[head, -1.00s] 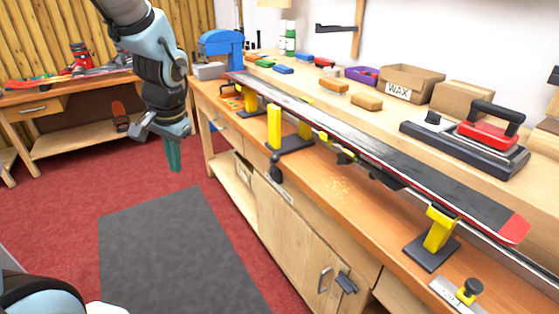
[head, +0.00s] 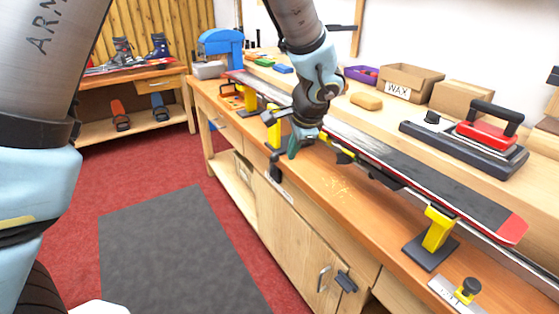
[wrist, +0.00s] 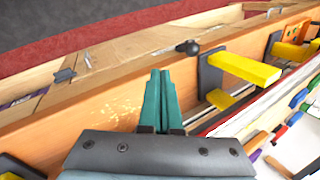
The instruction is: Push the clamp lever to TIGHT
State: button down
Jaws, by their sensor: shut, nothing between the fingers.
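The clamp lever with its black ball knob (wrist: 188,47) stands at the bench's front edge in the wrist view. In the head view the dark lever (head: 276,170) is partly hidden near my gripper. My gripper (head: 294,150) is shut and empty, its teal fingers pointing down over the bench top just right of the lever. In the wrist view the closed fingertips (wrist: 160,75) are apart from the knob, which lies beyond them and to the right. The TIGHT marking cannot be read.
A long ski (head: 420,175) lies along the bench on yellow supports (head: 438,230), close behind my gripper. A waxing iron (head: 485,130) and cardboard boxes (head: 410,84) stand at the back. The red floor and grey mat (head: 180,250) in front are clear.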

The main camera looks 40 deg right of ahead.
jog(key=w+d+f+p, duration=0.2)
jog(key=w+f+p, duration=0.2)
jog(key=w+f, duration=0.4)
dwell(0.4)
jog(key=shift+w, duration=0.15)
